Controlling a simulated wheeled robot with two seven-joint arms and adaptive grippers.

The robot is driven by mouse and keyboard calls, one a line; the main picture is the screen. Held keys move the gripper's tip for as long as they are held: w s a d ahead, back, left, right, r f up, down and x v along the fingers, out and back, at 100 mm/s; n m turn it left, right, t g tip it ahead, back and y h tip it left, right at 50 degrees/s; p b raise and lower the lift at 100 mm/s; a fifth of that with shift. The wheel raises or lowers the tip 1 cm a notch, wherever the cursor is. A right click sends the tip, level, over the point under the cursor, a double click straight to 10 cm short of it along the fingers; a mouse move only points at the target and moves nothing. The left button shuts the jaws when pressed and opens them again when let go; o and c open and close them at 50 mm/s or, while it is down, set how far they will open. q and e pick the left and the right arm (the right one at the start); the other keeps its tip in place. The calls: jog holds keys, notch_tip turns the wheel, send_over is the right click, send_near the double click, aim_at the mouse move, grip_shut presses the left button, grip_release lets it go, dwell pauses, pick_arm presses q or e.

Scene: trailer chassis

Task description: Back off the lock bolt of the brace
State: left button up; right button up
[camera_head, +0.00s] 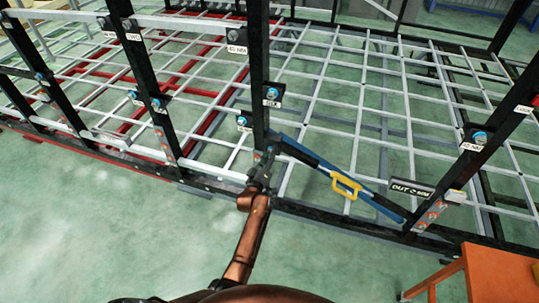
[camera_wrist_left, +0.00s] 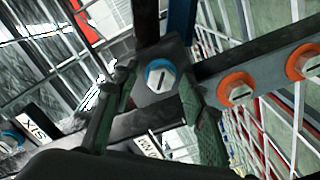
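The blue brace (camera_head: 318,168) runs diagonally across the frame's front, from a black post down to the lower rail at right. It carries a yellow handle (camera_head: 346,186). My left gripper (camera_head: 266,160) is at the brace's upper left end, by the post's foot. In the left wrist view, a silver slotted bolt head (camera_wrist_left: 161,75) with a blue ring sits on a dark plate. The open green fingers (camera_wrist_left: 160,112) stand on either side, with a gap around the bolt. I cannot tell whether they touch it. My right gripper is not in view.
Orange-ringed bolts (camera_wrist_left: 236,88) line a grey plate beside the fingers. Black posts (camera_head: 150,85) with blue-ringed bolts rise along the chassis. An orange table (camera_head: 500,275) stands at lower right.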

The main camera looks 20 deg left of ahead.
pick_arm(q)
notch_tip(320, 180, up, 10)
jog(key=shift+r, duration=0.1)
dwell(0.4)
